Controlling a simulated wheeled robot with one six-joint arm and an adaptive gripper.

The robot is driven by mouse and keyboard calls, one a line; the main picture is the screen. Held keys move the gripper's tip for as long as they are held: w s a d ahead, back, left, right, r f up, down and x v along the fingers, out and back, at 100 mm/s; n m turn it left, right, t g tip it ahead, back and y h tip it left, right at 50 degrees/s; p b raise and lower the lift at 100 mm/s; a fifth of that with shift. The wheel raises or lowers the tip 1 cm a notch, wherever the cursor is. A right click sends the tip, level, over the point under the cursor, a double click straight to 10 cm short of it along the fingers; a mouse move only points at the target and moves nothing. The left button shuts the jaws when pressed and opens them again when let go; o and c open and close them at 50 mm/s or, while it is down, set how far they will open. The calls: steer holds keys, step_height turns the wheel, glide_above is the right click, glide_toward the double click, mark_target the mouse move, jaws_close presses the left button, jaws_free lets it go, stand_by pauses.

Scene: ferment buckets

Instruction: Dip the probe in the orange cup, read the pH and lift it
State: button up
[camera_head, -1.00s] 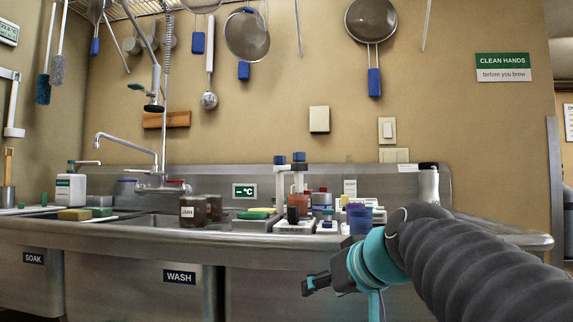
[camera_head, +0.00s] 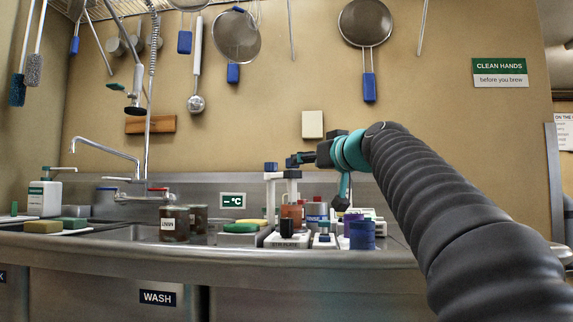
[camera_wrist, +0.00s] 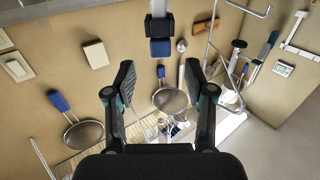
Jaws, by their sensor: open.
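An orange cup (camera_head: 292,211) stands below the caps, partly hidden by items in front. My gripper (camera_head: 290,161) is level with the caps, pointing left, close to the middle one; whether it touches cannot be told. In the wrist view my gripper (camera_wrist: 160,78) is open and empty, with a blue cap (camera_wrist: 160,46) just beyond the fingertips, roughly centred.
Brown jars (camera_head: 174,223), a green sponge (camera_head: 241,228), a purple and blue container (camera_head: 361,234) and small bottles crowd the counter. A temperature display (camera_head: 233,201) is on the backsplash. A faucet (camera_head: 105,150) is at left. Strainers (camera_head: 365,22) hang on the wall above.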

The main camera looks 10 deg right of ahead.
mark_target(293, 168)
steer(key=p+x, duration=0.2)
steer(key=x, duration=0.6)
jaws_close()
